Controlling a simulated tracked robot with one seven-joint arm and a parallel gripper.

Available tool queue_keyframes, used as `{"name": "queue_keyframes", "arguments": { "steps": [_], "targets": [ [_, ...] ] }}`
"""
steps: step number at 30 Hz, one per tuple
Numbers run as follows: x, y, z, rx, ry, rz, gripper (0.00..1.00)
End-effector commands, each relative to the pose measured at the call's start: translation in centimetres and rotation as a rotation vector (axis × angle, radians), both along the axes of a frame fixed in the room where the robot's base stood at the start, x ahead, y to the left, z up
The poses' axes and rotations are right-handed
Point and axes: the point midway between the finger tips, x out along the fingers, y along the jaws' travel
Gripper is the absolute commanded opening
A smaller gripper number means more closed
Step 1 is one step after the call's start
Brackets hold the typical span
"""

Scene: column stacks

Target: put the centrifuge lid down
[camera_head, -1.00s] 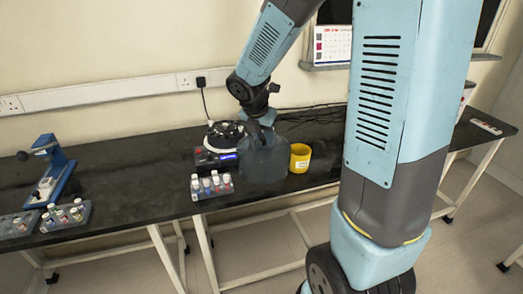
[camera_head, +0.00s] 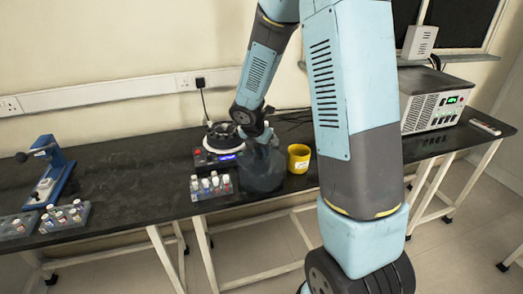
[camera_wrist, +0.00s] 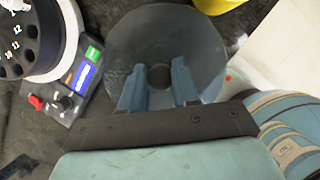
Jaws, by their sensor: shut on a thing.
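The centrifuge lid is a dark translucent dome (camera_head: 262,170), held at the front part of the bench. In the wrist view the lid (camera_wrist: 205,45) is a round smoky disc with a dark knob in its middle. My gripper (camera_wrist: 160,80) is shut on the lid's knob, with a finger on each side. I cannot tell whether the lid touches the bench.
A yellow cup (camera_head: 299,158) stands close to the lid's right. A rack of vials (camera_head: 211,186) stands at its left front. A blue press (camera_head: 52,172) and more vials are at the far left. A power supply (camera_head: 432,100) is at the right. The bench between press and rack is bare.

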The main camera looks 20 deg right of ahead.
Motion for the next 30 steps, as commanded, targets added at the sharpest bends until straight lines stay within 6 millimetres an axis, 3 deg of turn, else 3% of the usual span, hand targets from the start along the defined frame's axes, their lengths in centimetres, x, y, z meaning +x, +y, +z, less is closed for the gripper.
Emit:
{"name": "queue_keyframes", "arguments": {
  "steps": [11, 12, 19, 30],
  "targets": [
    [0.01, 0.06, -0.34, 0.0, 0.0, 0.001, 0.0],
    [0.01, 0.06, -0.31, 0.001, -0.001, 0.0, 0.34],
    [0.0, 0.08, -0.29, 0.001, -0.001, 0.0, 0.56],
    [-0.07, 0.22, 0.37, 0.001, -0.003, 0.001, 0.56]
  ]
}}
